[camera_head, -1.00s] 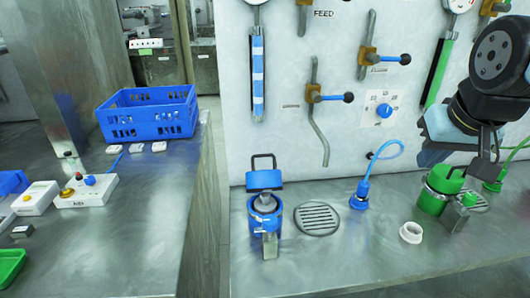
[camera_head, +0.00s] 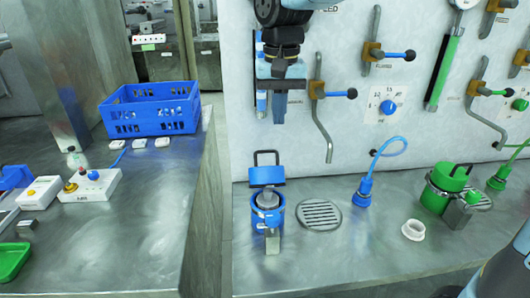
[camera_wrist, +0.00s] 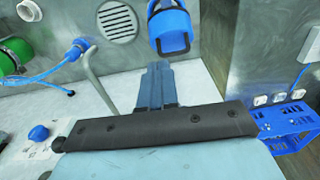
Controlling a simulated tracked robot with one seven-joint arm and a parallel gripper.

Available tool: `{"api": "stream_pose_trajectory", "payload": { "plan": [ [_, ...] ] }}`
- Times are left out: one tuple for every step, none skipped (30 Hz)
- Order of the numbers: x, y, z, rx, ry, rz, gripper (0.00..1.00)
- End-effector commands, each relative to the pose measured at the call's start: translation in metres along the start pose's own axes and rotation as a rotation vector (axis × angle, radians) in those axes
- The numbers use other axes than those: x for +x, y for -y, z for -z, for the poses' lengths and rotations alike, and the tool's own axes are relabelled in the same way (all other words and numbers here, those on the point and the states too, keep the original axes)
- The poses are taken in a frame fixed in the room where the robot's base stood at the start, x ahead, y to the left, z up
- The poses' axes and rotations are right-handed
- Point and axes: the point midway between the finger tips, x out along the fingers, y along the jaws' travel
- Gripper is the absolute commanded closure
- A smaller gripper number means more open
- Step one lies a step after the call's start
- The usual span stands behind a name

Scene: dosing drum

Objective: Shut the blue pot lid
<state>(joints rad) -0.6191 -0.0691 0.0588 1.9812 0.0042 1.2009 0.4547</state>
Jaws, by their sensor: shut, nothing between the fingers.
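The blue pot (camera_head: 266,215) stands upright on the steel counter, with a grey piece in its mouth and a metal block at its front. Its blue lid (camera_head: 266,176) stands raised at the back of the pot, with a dark wire handle on top. My gripper (camera_head: 279,121) is shut and empty, pointing down in front of the wall panel, above the lid and clear of it. In the wrist view the shut fingers (camera_wrist: 157,68) point toward the blue pot (camera_wrist: 168,20), which is partly cut off at the top edge.
A round drain grille (camera_head: 318,214) and a blue hose connector (camera_head: 361,195) lie right of the pot. A green pot (camera_head: 440,195) with its lid on and a white ring (camera_head: 414,231) are further right. Bent pipes with lever valves (camera_head: 318,90) stick out beside my gripper. A blue crate (camera_head: 150,108) sits on the left bench.

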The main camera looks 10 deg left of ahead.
Motion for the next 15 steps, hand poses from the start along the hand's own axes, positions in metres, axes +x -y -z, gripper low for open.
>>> {"api": "stream_pose_trajectory", "payload": {
  "plan": [
    [0.003, 0.011, 0.002, -0.01, 0.013, -0.005, 1.0],
    [0.004, 0.015, 0.003, -0.012, 0.018, -0.007, 1.0],
    [0.005, 0.02, 0.004, -0.013, 0.023, -0.009, 1.0],
    [0.006, 0.023, 0.004, -0.014, 0.026, -0.01, 1.0],
    [0.007, 0.025, 0.004, -0.015, 0.029, -0.011, 1.0],
    [0.008, 0.027, 0.004, -0.016, 0.031, -0.012, 1.0],
    [0.009, 0.028, 0.004, -0.017, 0.032, -0.012, 1.0],
    [0.011, 0.028, 0.004, -0.017, 0.033, -0.013, 1.0],
    [0.015, 0.028, 0.004, -0.017, 0.034, -0.013, 1.0],
    [0.018, 0.028, 0.004, -0.017, 0.035, -0.014, 1.0],
    [0.021, 0.028, 0.004, -0.017, 0.035, -0.014, 1.0],
    [0.027, 0.028, 0.003, -0.017, 0.035, -0.014, 1.0],
    [0.032, 0.027, 0.003, -0.016, 0.036, -0.014, 1.0],
    [0.036, 0.027, 0.003, -0.016, 0.036, -0.014, 1.0],
    [0.043, 0.027, 0.003, -0.016, 0.036, -0.014, 1.0]
  ]
}}
